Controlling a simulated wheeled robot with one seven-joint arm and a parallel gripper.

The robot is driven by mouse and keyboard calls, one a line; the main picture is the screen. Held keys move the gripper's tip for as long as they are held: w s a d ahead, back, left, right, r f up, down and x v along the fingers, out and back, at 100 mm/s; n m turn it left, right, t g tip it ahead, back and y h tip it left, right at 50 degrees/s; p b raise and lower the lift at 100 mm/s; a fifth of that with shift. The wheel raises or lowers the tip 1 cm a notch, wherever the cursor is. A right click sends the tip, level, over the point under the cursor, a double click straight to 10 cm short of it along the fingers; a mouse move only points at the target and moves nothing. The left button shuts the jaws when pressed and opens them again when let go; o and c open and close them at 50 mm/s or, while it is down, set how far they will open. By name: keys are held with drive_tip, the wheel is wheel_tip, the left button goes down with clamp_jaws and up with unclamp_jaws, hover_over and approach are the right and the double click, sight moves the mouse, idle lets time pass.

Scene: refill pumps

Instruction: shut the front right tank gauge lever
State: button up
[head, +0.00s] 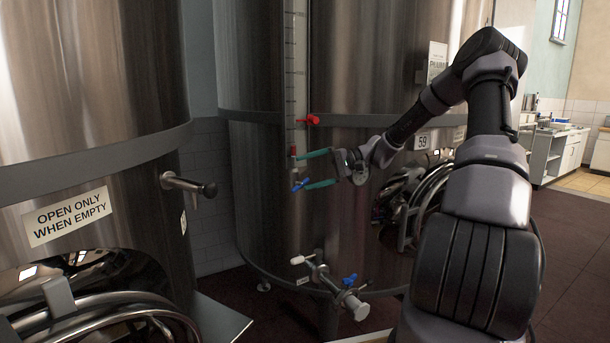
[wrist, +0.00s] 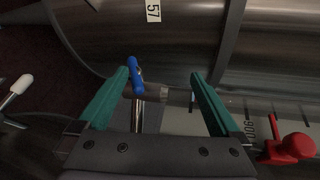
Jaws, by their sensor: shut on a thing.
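The front right tank (head: 265,190) is a big steel cylinder with an upright gauge (head: 296,65). A blue lever (head: 300,184) sits at the gauge's lower end, and a red lever (head: 310,120) is higher up. My gripper (head: 317,169) is at the gauge's lower end, one teal finger above the other. In the wrist view, the blue lever (wrist: 135,76) lies against the inner side of the left fingertip. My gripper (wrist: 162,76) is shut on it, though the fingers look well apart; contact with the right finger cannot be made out. The red lever (wrist: 290,148) is outside the right finger.
Below, a pipe fitting (head: 323,273) on the tank carries a white handle (head: 301,259) and a blue handle (head: 349,280). A coiled hose (head: 425,200) hangs on the tank at right. Another tank (head: 85,130) with a protruding handle (head: 190,184) stands at left. Floor is clear at right.

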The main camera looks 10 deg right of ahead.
drive_tip(key=shift+d+r, duration=0.3)
drive_tip(key=shift+r, duration=0.2)
drive_tip(key=shift+c, duration=0.6)
drive_tip(key=v, duration=1)
drive_tip(key=shift+s+d+f, duration=0.2)
drive_tip(key=shift+s+f, duration=0.05)
drive_tip(key=shift+f, duration=0.05)
drive_tip(key=m+t+h, duration=0.1)
drive_tip(key=m+t, duration=0.9)
drive_tip(key=m, duration=1.4)
approach(303, 184)
drive_tip(key=x, duration=0.8)
drive_tip(key=shift+w+a, duration=0.2)
drive_tip(key=shift+a, duration=0.05)
